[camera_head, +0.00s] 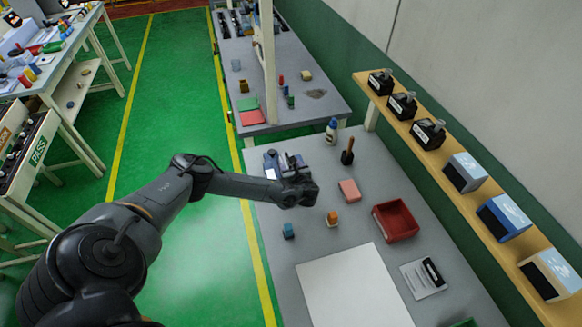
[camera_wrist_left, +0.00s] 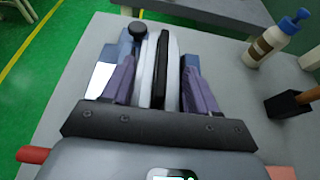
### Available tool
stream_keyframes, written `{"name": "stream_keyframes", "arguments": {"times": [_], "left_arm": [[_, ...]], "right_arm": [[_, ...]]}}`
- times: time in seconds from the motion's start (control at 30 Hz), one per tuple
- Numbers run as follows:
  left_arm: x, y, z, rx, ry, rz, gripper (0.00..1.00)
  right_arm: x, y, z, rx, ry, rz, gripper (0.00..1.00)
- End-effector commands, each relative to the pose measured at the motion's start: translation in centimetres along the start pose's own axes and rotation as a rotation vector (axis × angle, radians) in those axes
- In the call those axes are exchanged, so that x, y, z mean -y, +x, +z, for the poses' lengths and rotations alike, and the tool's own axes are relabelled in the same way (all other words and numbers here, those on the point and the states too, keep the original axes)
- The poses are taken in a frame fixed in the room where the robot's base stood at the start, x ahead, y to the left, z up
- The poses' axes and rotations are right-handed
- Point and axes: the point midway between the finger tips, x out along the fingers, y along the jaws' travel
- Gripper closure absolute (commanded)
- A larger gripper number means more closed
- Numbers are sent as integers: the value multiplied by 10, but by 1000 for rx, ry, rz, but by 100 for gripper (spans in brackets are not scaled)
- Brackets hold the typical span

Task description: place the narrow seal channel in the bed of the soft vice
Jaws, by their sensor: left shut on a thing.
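The soft vice (camera_head: 270,164) is a blue-grey block on the near bench, partly hidden behind my left gripper (camera_head: 302,190). In the left wrist view, my left gripper (camera_wrist_left: 158,82) has purple-grey fingers over the vice (camera_wrist_left: 112,52), whose round black knob (camera_wrist_left: 137,30) shows beyond. A narrow black strip with pale sides, which looks like the seal channel (camera_wrist_left: 161,68), stands lengthwise between the fingers, and the gripper is shut on it. The fingers hide where it meets the vice bed, so I cannot tell if it touches. My right gripper is out of view.
A bottle (camera_head: 332,131), a brush in a black holder (camera_head: 347,157), a pink block (camera_head: 349,190) and a red tray (camera_head: 395,222) stand to the right. A blue piece (camera_head: 288,231) and an orange piece (camera_head: 332,218) lie nearer. A white sheet (camera_head: 353,287) covers the front.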

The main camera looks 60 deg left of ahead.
Motion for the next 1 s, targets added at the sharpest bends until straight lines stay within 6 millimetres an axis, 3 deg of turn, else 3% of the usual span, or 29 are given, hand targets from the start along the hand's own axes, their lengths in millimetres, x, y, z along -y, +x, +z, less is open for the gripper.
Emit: {"name": "stream_keyframes", "arguments": {"times": [0.17,0.2,0.37,0.73,1.0], "left_arm": [[0,1,-2,0,-1,0,76],[0,1,-3,0,0,0,40],[0,1,-2,0,0,0,16],[0,-1,2,0,-1,0,16],[1,-36,1,-2,-1,-4,16]], "right_arm": [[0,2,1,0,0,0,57],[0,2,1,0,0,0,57],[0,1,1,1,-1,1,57],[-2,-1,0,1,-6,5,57],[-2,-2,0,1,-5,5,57]]}}
